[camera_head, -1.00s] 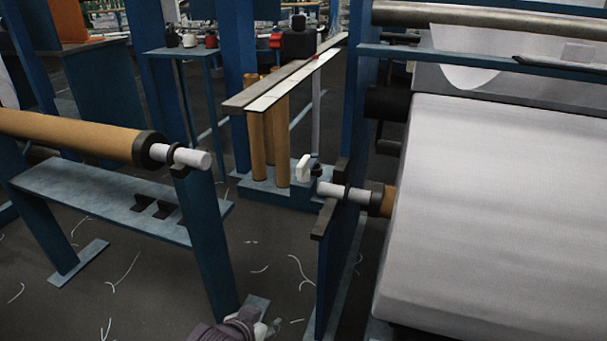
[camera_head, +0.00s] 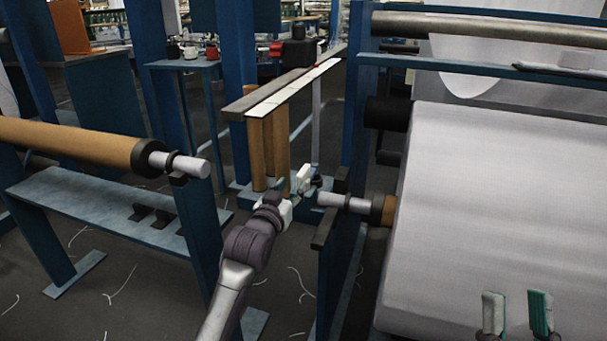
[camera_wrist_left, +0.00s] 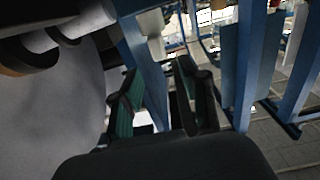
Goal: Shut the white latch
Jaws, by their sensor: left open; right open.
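The white latch (camera_head: 304,178) is a small upright white piece with a black part beside it, at the left of the roller's white shaft end (camera_head: 335,199) in the head view. My left gripper (camera_head: 285,191) is just left of and in front of the latch; I cannot tell whether they touch. Its green-padded fingers (camera_wrist_left: 158,98) stand apart in the left wrist view. Pale patches show near and between them there, but I cannot tell whether any is the latch. My right gripper (camera_head: 517,312) is open and empty in front of the white fabric roll.
The large white fabric roll (camera_head: 490,210) fills the right side. A blue frame post (camera_head: 345,260) stands close to the right of my left arm. A brown roller (camera_head: 70,145) lies across a blue stand at left. The dark floor (camera_head: 125,285) carries scattered white threads.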

